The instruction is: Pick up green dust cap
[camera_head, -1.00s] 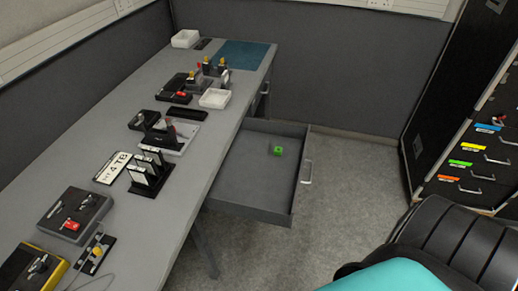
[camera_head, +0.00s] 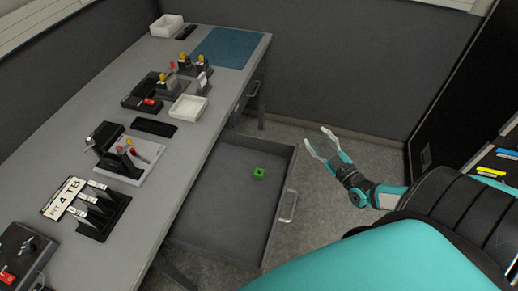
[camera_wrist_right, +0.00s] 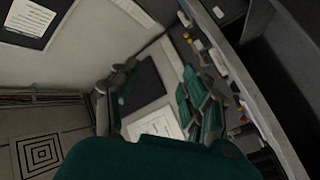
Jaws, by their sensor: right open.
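The green dust cap (camera_head: 258,173), a small bright green block-like piece, lies on the floor of the open grey drawer (camera_head: 190,222), near its right part. My right gripper (camera_head: 316,137) is to the right of the drawer and farther back than the cap. Its two pale fingers are spread, with nothing between them. It is clear of the cap and of the drawer's handle side. I cannot make out the cap in the right wrist view. My left gripper is not in view.
The drawer's handle (camera_head: 288,206) sticks out at its right side. The grey bench (camera_head: 150,205) beside it carries white trays (camera_head: 188,107), dark boxes and cable fixtures. A black cabinet (camera_head: 455,110) stands at the right. The rest of the drawer floor looks empty.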

